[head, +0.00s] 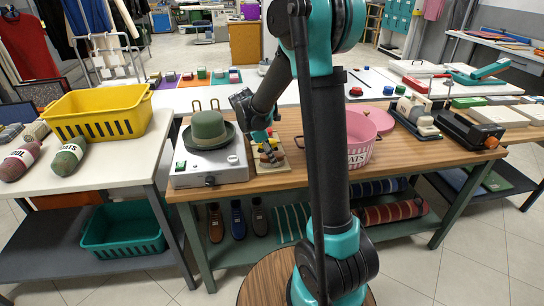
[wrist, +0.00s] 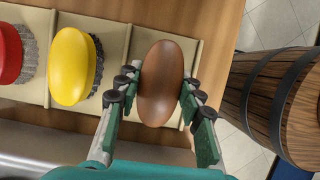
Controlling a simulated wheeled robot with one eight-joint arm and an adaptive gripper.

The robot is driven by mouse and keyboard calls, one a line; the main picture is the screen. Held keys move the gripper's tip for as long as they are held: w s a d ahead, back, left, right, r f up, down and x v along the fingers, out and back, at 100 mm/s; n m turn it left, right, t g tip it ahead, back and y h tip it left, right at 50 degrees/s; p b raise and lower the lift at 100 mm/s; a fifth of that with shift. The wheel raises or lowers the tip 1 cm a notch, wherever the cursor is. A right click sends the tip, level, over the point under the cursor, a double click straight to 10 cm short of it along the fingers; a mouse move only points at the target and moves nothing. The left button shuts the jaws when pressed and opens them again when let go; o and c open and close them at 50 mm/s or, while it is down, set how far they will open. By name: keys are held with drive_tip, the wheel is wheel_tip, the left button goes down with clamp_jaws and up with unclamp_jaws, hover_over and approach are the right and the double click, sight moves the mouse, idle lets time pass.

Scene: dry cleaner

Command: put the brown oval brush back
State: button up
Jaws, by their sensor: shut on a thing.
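The brown oval brush (wrist: 160,85) is between the two fingers of my gripper (wrist: 155,92) in the wrist view. The fingers press on its long sides. It lies over the end section of a pale tray (wrist: 117,45) with raised dividers; I cannot tell whether it touches the tray. A yellow oval brush (wrist: 72,66) with dark bristles and a red brush (wrist: 8,54) sit in the neighbouring sections. In the head view my gripper (head: 266,148) is over the tray (head: 272,168) on the wooden table; the brown brush is hard to make out there.
A grey appliance (head: 210,165) with a green hat (head: 208,133) stands left of the tray, close by. A pink bucket (head: 361,140) stands to the right. A wooden barrel (wrist: 262,95) with dark bands stands beyond the table edge in the wrist view.

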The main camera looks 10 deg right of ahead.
drive_tip(key=o, duration=1.1)
drive_tip(key=shift+f, duration=0.1)
drive_tip(key=v, duration=1.1)
drive_tip(key=shift+s+r, duration=0.1)
drive_tip(key=shift+r, duration=0.45)
drive_tip(key=s+d+f+m+t+y, duration=0.2)
drive_tip(key=s+d+f+m, duration=0.2)
drive_tip(key=s+m, duration=0.5)
drive_tip(key=s+d+f+m+t+y, duration=0.2)
drive_tip(key=s+d+f+m, duration=0.2)
drive_tip(key=s+f+m, duration=0.5)
drive_tip(key=s, duration=0.3)
drive_tip(key=shift+s+y, duration=0.3)
drive_tip(key=shift+s, duration=0.1)
